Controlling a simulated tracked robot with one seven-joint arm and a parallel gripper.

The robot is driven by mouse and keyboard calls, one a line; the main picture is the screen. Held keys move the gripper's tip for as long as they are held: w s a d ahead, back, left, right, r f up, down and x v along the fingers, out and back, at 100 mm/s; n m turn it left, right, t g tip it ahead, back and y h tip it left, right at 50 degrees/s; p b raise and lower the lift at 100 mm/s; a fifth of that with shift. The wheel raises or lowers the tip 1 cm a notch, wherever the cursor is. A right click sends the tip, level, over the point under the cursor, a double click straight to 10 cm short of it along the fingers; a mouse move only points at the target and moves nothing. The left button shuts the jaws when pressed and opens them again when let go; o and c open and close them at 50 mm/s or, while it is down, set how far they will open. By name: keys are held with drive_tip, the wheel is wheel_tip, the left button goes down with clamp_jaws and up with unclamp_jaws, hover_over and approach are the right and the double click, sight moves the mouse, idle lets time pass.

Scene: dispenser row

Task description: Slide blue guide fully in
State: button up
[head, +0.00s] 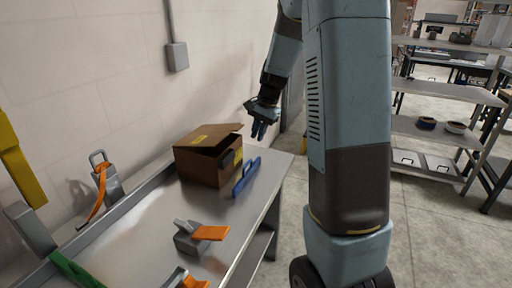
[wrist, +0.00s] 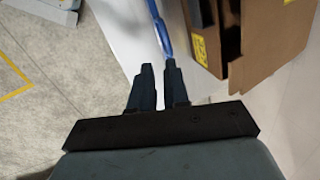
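The blue guide (head: 237,188) is a long blue piece with a handle-like loop. It stands on the bench beside the cardboard box, near the bench's right edge. My gripper (head: 259,132) hangs above the guide and box, fingers pointing down. In the wrist view, the two dark fingers of my gripper (wrist: 160,72) are apart with a narrow gap and nothing seen between them. The blue guide (wrist: 160,28) shows beyond the fingertips. I see a gap in the head view between gripper and guide.
An open cardboard box (head: 202,166) with raised flaps stands behind the guide on the metal bench (head: 150,232). Grey dispensers with orange parts (head: 211,233) stand nearer. A wall lies behind the bench. Shelving (head: 440,137) stands at the right, with bare floor between.

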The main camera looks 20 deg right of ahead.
drive_tip(key=s+d+f+m+y, duration=0.1)
drive_tip(key=f+m, duration=0.1)
drive_tip(key=s+d+f+m+t+y, duration=0.1)
drive_tip(key=s+m, duration=0.1)
drive_tip(key=m, duration=0.1)
drive_tip(key=s+d+f+m+y, duration=0.1)
drive_tip(key=s+f+m+y, duration=0.1)
drive_tip(key=m, duration=0.1)
drive_tip(key=shift+s+d+f, duration=0.1)
drive_tip(key=shift+s+f, duration=0.1)
drive_tip(key=shift+f, duration=0.1)
clamp_jaws()
drive_tip(key=m+t, duration=0.5)
drive_tip(key=m, duration=0.3)
approach(248, 171)
wheel_tip(248, 171, down, 2)
drive_tip(key=shift+d+f+y, duration=0.15)
drive_tip(key=shift+f+y, duration=0.1)
drive_tip(key=shift+y, duration=0.15)
drive_tip(key=shift+w+a+r, duration=0.3)
drive_tip(key=shift+w+a, duration=0.45)
drive_tip(key=shift+w, duration=0.05)
drive_tip(key=shift+w+a+r, duration=0.15)
drive_tip(key=shift+w+a, duration=0.4)
drive_tip(key=shift+w, duration=0.1)
